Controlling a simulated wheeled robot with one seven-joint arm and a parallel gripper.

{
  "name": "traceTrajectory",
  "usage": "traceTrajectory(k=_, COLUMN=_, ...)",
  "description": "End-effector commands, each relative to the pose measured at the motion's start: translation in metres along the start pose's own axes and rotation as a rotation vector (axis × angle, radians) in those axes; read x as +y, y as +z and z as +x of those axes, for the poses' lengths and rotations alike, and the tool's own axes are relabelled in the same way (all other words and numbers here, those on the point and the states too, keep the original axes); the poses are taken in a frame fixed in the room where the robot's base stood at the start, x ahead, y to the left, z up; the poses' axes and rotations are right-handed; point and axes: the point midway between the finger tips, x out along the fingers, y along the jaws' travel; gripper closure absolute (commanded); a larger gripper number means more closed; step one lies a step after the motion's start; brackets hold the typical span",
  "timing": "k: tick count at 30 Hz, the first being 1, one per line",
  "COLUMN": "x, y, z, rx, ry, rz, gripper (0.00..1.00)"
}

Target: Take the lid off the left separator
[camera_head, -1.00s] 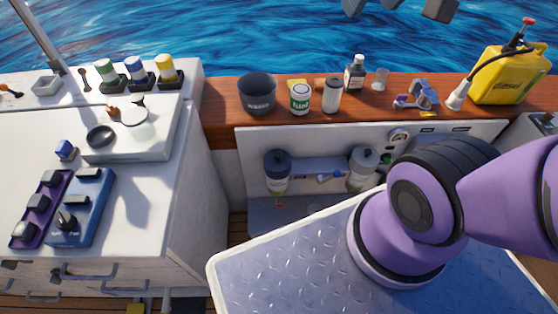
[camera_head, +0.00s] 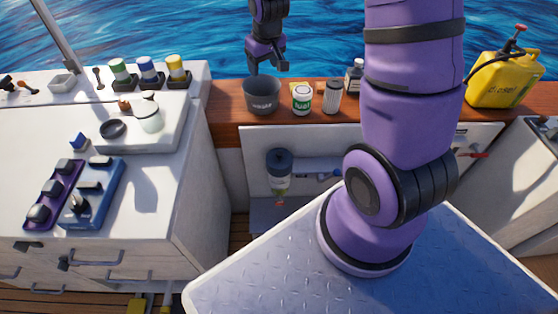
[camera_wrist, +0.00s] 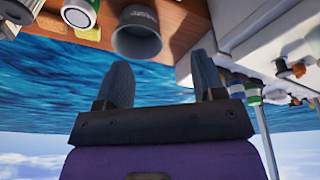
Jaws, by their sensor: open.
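The left separator (camera_head: 279,183) is an upright cylinder with a dark lid (camera_head: 279,161) on top and a paler lower bowl. It stands in the open hatch recess below the wooden ledge. The lid is seated on it. My gripper (camera_head: 268,68) is open and empty, high over the grey bucket, above and a little left of the separator and well apart from it. In the wrist view, my gripper (camera_wrist: 163,75) shows both fingers spread with nothing between them. The separator is not seen in the wrist view. My arm hides the right part of the recess.
The grey bucket (camera_head: 262,95), a green-labelled can (camera_head: 302,99), a filter (camera_head: 332,97) and a dark bottle (camera_head: 354,76) line the wooden ledge (camera_head: 226,113). A yellow diesel can (camera_head: 503,80) stands at right. A white counter (camera_head: 40,140) is at left. A tread-plate panel (camera_head: 270,275) lies in front.

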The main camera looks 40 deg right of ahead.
Motion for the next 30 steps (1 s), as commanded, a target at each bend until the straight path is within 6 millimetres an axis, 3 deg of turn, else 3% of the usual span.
traceTrajectory(k=1, x=0.004, y=0.001, z=0.023, rx=-0.019, ry=-0.003, rz=0.002, gripper=0.37)
traceTrajectory(k=8, x=0.019, y=0.011, z=0.114, rx=-0.059, ry=-0.012, rz=0.003, gripper=0.37)
traceTrajectory(k=18, x=0.032, y=0.056, z=0.242, rx=-0.111, ry=-0.032, rz=0.008, gripper=0.37)
traceTrajectory(k=24, x=0.034, y=0.081, z=0.286, rx=-0.126, ry=-0.041, rz=0.011, gripper=0.37)
traceTrajectory(k=30, x=0.033, y=0.090, z=0.305, rx=-0.131, ry=-0.044, rz=0.011, gripper=0.37)
